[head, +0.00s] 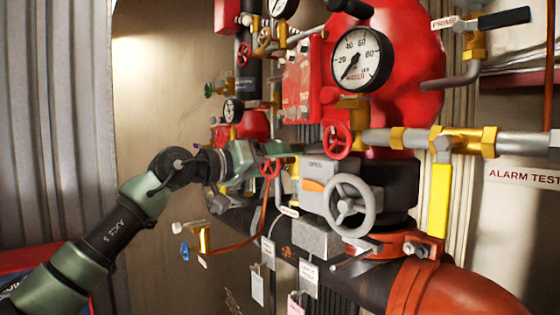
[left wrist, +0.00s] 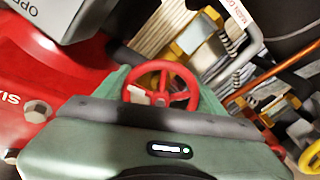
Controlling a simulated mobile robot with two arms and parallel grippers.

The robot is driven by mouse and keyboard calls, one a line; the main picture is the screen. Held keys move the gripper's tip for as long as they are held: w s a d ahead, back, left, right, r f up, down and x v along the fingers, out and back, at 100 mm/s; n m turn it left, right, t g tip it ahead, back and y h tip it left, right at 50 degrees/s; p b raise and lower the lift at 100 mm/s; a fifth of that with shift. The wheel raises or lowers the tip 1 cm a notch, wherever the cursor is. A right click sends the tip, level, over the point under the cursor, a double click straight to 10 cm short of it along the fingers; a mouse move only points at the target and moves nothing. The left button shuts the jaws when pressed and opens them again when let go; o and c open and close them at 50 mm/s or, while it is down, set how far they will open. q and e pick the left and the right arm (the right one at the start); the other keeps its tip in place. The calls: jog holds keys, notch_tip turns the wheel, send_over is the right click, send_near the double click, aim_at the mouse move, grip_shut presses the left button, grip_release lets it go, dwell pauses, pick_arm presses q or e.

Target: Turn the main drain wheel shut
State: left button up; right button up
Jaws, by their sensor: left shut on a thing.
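A red handwheel (head: 270,171) shows low beside my left gripper (head: 282,151) in the head view, partly hidden by it. In the left wrist view a red spoked wheel (left wrist: 162,66) sits between the green fingers of my left gripper (left wrist: 163,88). The gripper is shut on this wheel. A label starting with "MAIN D" (left wrist: 236,13) shows above it, cut off at the edge. The lower part of the wheel is hidden by the gripper body. My right gripper is in neither view.
A grey handwheel (head: 349,206) on a grey box marked OPEN (head: 316,178) stands right of my gripper. Another red handwheel (head: 337,140) sits close above. A large gauge (head: 362,58), brass fittings and pipes crowd the right. The left side is mostly free.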

aim_at(266, 162)
pick_arm(q)
jog(key=shift+f, duration=0.15)
jog(key=o, duration=1.4)
jog(key=shift+c, duration=0.2)
jog(key=b+v, duration=0.3)
jog(key=v, duration=0.4)
jog(key=shift+w+b, duration=0.1)
jog(key=shift+b, duration=0.3)
jog(key=shift+s+a, duration=0.35)
